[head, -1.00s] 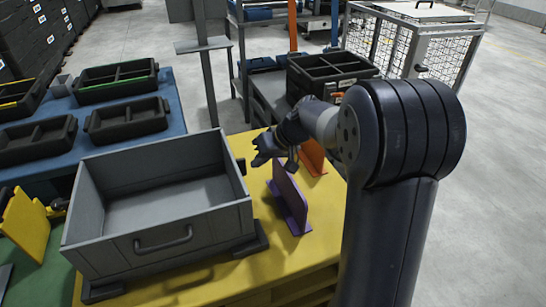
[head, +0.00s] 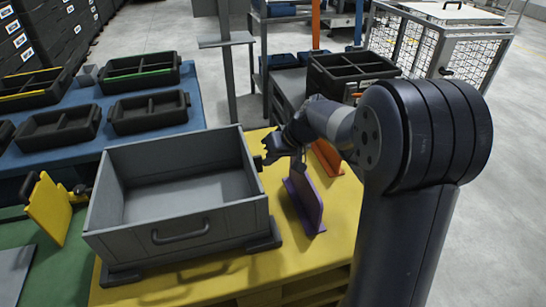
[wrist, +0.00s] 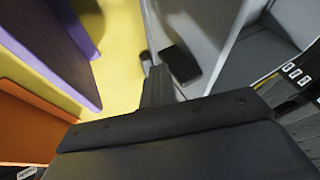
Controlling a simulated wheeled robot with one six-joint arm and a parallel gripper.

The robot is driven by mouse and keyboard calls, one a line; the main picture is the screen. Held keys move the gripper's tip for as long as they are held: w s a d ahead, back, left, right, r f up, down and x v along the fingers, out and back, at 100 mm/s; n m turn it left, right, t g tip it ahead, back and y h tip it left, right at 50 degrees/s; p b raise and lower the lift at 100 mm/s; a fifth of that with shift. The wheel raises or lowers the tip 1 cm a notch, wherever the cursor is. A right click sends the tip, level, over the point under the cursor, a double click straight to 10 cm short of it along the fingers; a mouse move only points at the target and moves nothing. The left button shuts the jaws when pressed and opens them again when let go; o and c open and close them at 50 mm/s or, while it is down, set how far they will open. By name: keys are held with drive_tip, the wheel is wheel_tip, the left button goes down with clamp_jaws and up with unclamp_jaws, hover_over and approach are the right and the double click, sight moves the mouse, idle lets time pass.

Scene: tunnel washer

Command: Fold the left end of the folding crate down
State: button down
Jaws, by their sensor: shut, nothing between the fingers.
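The grey folding crate (head: 180,235) stands on a yellow table, its walls upright. Its left end wall (head: 109,190) leans in no visible way and is far from my gripper. The front wall carries a dark handle (head: 181,232). My gripper (head: 268,155) is shut and empty, just outside the crate's right end near its back corner; whether it touches is hard to tell. In the wrist view the crate's pale wall (wrist: 205,30) and a dark fitting (wrist: 180,65) lie just beyond my gripper (wrist: 152,75).
A purple upright plate (head: 306,198) and an orange one (head: 327,157) stand on the yellow table (head: 330,235) right of the crate. A yellow bracket (head: 48,208) stands on the green surface at left. Black trays (head: 150,113) sit on a blue table behind.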

sight(256, 160)
drive_tip(key=a+h+p, duration=0.1)
drive_tip(key=a+r+p, duration=0.1)
drive_tip(key=p, duration=0.1)
drive_tip(key=a+h+p, duration=0.1)
drive_tip(key=shift+s+a+r+n+h, duration=0.2)
drive_tip(key=shift+s+r+n+h, duration=0.1)
drive_tip(key=shift+s+n, duration=0.1)
drive_tip(key=s+a+f+n+t+h+b, duration=0.1)
drive_tip(key=a+f+h, duration=0.3)
drive_tip(key=a+h, duration=0.4)
drive_tip(key=shift+s+a+n+t, duration=0.3)
drive_tip(key=shift+s+a+t, duration=0.25)
drive_tip(key=shift+a, duration=1)
